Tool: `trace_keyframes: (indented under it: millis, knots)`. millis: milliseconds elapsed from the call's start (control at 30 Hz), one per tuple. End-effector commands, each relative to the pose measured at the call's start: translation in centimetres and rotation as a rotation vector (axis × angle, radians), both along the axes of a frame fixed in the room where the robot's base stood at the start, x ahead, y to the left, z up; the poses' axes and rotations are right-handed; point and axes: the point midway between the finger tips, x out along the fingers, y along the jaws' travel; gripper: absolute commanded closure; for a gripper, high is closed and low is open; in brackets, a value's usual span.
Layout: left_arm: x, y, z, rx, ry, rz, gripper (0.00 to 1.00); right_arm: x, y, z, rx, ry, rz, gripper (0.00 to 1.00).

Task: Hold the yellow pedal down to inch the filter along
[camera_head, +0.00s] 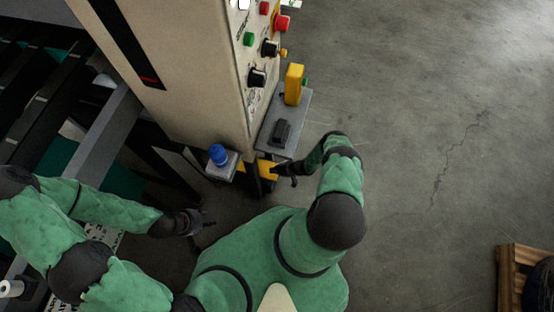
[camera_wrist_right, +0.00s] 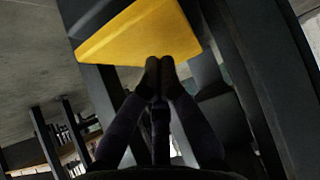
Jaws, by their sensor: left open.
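The yellow pedal (camera_head: 266,168) shows in part low beside the machine's front corner, partly hidden by a dark post and the grey shelf. In the right wrist view a yellow block (camera_wrist_right: 142,36), which looks like the pedal, fills the upper middle. My right gripper (camera_head: 281,171) is beside the pedal. Its fingertips (camera_wrist_right: 160,68) are together with nothing seen between them, at the lower edge of the yellow block; I cannot tell whether they touch it. My left gripper (camera_head: 204,219) is open and empty, lower left of the pedal. No filter can be made out.
The beige control cabinet (camera_head: 195,80) carries knobs and buttons. A grey shelf (camera_head: 284,120) juts from it with an upright yellow block (camera_head: 293,84). A blue knob (camera_head: 218,154) stands on a small box. Conveyor rails lie left. Open floor (camera_head: 420,120) lies right, with a wooden pallet (camera_head: 515,270).

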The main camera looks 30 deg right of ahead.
Motion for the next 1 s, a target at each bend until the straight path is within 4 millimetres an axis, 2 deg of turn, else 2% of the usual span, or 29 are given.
trace_keyframes:
  millis: [33,400,600,1000]
  knots:
    - [0.0,0.0,0.6,0.000,-0.001,0.000,0.60,-0.8,-1.1,0.9,-0.002,0.002,-0.009,1.00]
    - [0.1,0.0,2.5,0.000,-0.002,0.001,0.60,-4.5,-4.6,5.0,-0.005,-0.003,-0.009,1.00]
    - [0.1,0.0,2.8,0.001,-0.003,0.001,0.60,-5.4,-5.4,5.9,-0.005,-0.005,-0.006,1.00]
    - [0.1,0.0,2.8,0.000,-0.002,0.001,0.60,-5.5,-5.5,6.0,-0.005,-0.006,-0.006,1.00]
